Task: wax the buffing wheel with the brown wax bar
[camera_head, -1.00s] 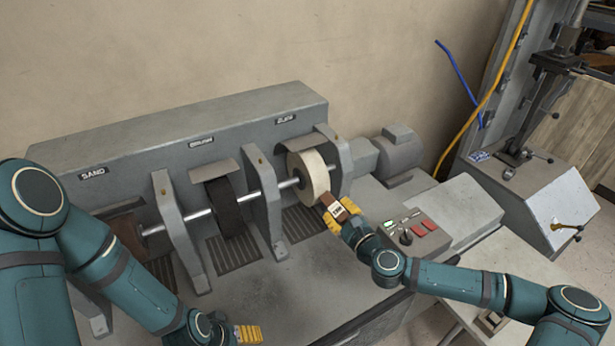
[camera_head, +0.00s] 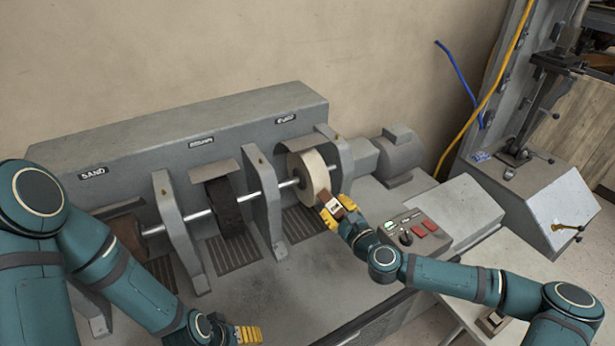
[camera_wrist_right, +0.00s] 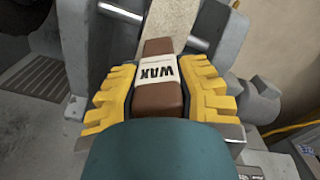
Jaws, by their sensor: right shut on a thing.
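The buffing wheel (camera_head: 312,181) is a pale cream disc on the shaft under the right-hand hood of the grey machine. My right gripper (camera_head: 334,214) is shut on the brown wax bar (camera_head: 347,203), in front of the wheel's lower right edge. In the right wrist view the bar (camera_wrist_right: 158,98) with its white "WAX" label lies between the yellow fingers of the gripper (camera_wrist_right: 160,92). Its far end points at the pale wheel (camera_wrist_right: 168,20) and appears close to it; contact cannot be told. My left gripper (camera_head: 246,335) is at the bottom edge, partly cut off, its fingers not clear.
A black wheel (camera_head: 225,208) and a brown sanding wheel share the shaft, between upright grey brackets (camera_head: 268,200). A control panel (camera_head: 414,229) with red buttons is right of my right gripper. A motor (camera_head: 397,155) stands behind. Another grey machine (camera_head: 535,195) is at right.

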